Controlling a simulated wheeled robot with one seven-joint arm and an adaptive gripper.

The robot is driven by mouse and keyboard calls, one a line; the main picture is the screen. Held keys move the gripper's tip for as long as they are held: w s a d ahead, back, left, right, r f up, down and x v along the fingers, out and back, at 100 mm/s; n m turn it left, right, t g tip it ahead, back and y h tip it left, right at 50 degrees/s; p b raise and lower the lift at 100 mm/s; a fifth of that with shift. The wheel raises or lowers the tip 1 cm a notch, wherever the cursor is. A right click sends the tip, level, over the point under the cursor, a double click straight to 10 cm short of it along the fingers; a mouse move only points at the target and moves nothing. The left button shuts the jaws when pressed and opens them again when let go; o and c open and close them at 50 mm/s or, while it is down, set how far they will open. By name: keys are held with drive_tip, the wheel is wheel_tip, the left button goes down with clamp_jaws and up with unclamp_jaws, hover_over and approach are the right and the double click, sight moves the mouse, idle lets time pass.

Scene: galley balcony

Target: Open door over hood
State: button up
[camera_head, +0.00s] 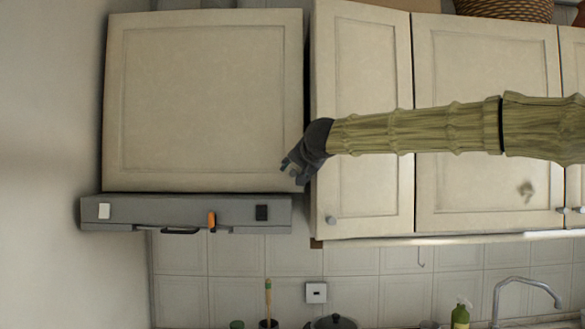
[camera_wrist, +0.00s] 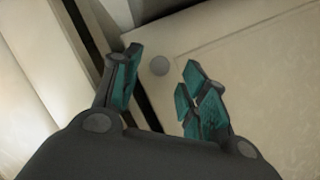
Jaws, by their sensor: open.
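The cream door over the hood (camera_head: 205,95) looks closed, above the grey range hood (camera_head: 150,212). My gripper (camera_head: 290,173) is at its lower right corner, its two fingers apart. In the wrist view the gripper (camera_wrist: 163,66) shows teal finger pads, with a round grey knob (camera_wrist: 159,67) seen between the fingertips. The knob is on the cream panel (camera_wrist: 255,75). Nothing is held; I cannot tell whether a finger touches the knob. In the head view the gripper hides that corner, and no knob shows there.
Cream cabinet doors (camera_head: 365,190) stand to the right, behind my arm, with a small knob (camera_head: 331,220) on the nearest one. A dark gap separates the hood cabinet from it. A plain wall (camera_head: 45,150) is at left. A faucet (camera_head: 525,285) and counter items stand below.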

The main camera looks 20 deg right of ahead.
sight(294, 172)
drive_tip(key=shift+w+d+r, duration=0.1)
drive_tip(key=shift+w+d, duration=0.05)
drive_tip(key=shift+f+p+x, duration=0.25)
drive_tip(key=shift+p+x, duration=0.3)
drive_tip(key=shift+x, duration=1)
drive_tip(key=shift+s+r, duration=0.2)
drive_tip(key=shift+s, duration=0.25)
drive_tip(key=shift+w+f, duration=0.15)
drive_tip(key=shift+w, duration=0.1)
drive_tip(key=c, duration=0.8)
drive_tip(key=shift+s, duration=0.1)
clamp_jaws()
drive_tip(key=shift+a, duration=0.3)
drive_tip(key=shift+d, duration=0.15)
drive_tip(key=shift+b, duration=0.35)
